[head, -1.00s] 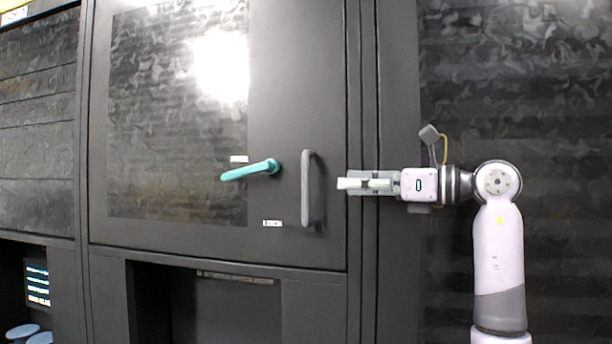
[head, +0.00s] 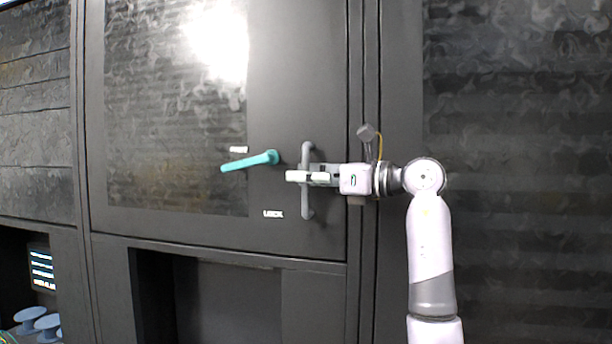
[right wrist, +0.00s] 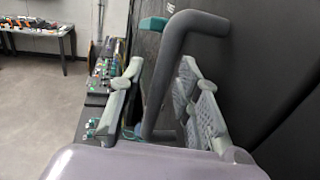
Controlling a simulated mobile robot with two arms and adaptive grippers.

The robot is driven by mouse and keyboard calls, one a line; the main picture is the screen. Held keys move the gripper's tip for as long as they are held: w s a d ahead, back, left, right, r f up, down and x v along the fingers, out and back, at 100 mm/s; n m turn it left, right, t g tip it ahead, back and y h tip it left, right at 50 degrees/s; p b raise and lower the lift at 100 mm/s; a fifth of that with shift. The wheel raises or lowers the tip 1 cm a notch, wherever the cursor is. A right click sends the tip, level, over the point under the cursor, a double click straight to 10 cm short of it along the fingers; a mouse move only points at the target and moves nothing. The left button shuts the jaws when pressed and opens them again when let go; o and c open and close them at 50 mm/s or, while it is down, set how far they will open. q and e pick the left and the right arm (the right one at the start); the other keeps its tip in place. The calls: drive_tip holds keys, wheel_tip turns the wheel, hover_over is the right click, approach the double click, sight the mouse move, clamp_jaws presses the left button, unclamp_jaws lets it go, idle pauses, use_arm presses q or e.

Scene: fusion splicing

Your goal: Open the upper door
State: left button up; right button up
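The upper door (head: 300,60) is a dark cabinet panel with a large streaked window, and it looks closed. A grey vertical bar handle (head: 307,206) is near its right edge. A teal lever (head: 250,161) sits left of the bar, slanting down to the left. My right gripper (head: 298,176) reaches in from the right at the middle of the bar. In the right wrist view, the bar handle (right wrist: 164,80) stands between the two fingers of my right gripper (right wrist: 161,85). The fingers are open, with gaps visible on both sides of the bar. My left gripper is out of view.
Below the door is an open dark recess (head: 220,300). The right wrist view shows open floor (right wrist: 40,110) and a table with items (right wrist: 40,28).

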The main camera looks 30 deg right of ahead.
drive_tip(key=shift+w, duration=0.1)
clamp_jaws()
idle(0.5)
